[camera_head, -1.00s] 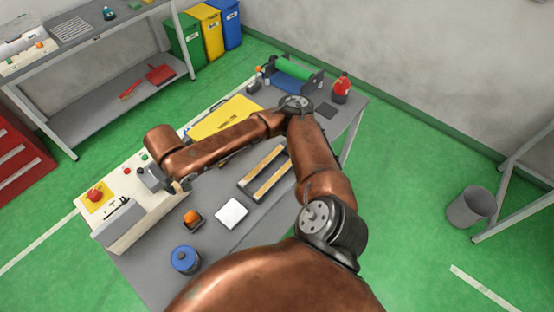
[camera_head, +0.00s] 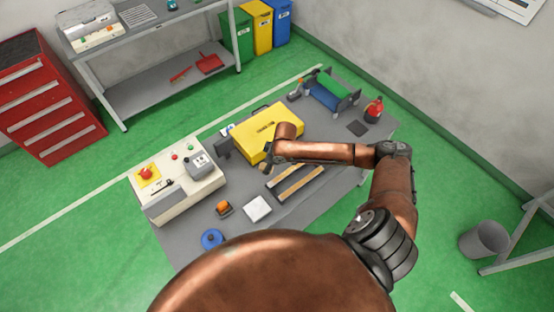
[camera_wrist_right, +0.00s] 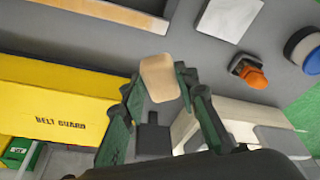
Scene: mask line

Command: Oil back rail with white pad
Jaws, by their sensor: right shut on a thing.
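My right gripper (camera_head: 266,167) is beside the yellow belt guard, near the left end of the dark tray (camera_head: 276,194). In the right wrist view its green fingers (camera_wrist_right: 160,92) are shut on a small pale tan pad (camera_wrist_right: 160,78), held above the table. The tray holds two long tan rails (camera_head: 302,184) side by side; only one tray end (camera_wrist_right: 112,10) shows in the wrist view. A flat white square (camera_head: 257,208) lies on the table near the tray and also shows in the wrist view (camera_wrist_right: 229,17). My left gripper is out of view.
The yellow belt guard (camera_head: 268,133) stands behind the tray. A control box (camera_head: 178,187) is at left; an orange-topped item (camera_head: 223,208) and blue round container (camera_head: 212,239) are in front. A green roller unit (camera_head: 331,90) and red bottle (camera_head: 374,109) are at the back right.

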